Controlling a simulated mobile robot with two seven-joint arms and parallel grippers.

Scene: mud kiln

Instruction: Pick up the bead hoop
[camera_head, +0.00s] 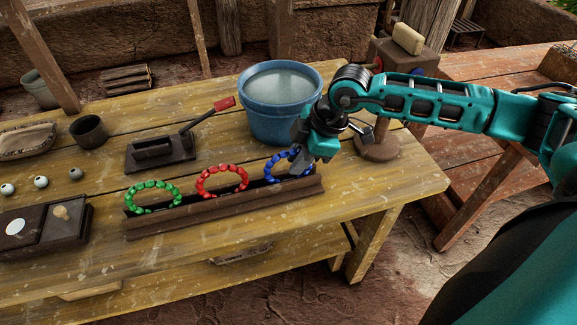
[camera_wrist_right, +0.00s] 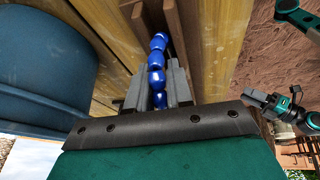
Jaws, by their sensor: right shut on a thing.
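Three bead hoops stand upright in a dark wooden trough (camera_head: 225,210) on the table: a green hoop (camera_head: 153,184) at the left, a red hoop (camera_head: 222,168) in the middle and a blue hoop (camera_head: 271,169) at the right. My right gripper (camera_head: 305,168) is at the right end of the trough, shut on the blue hoop. In the right wrist view the blue beads (camera_wrist_right: 157,62) run between the two grey fingers (camera_wrist_right: 158,92). The hoop's lower part is in the trough. My left gripper is not in the head view.
A blue bucket (camera_head: 270,125) stands just behind the right end of the trough, close to my right gripper. A black press-like tool with a red handle (camera_head: 224,103) lies behind the trough. A wooden stand (camera_head: 376,148) is right of the bucket. The table front is clear.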

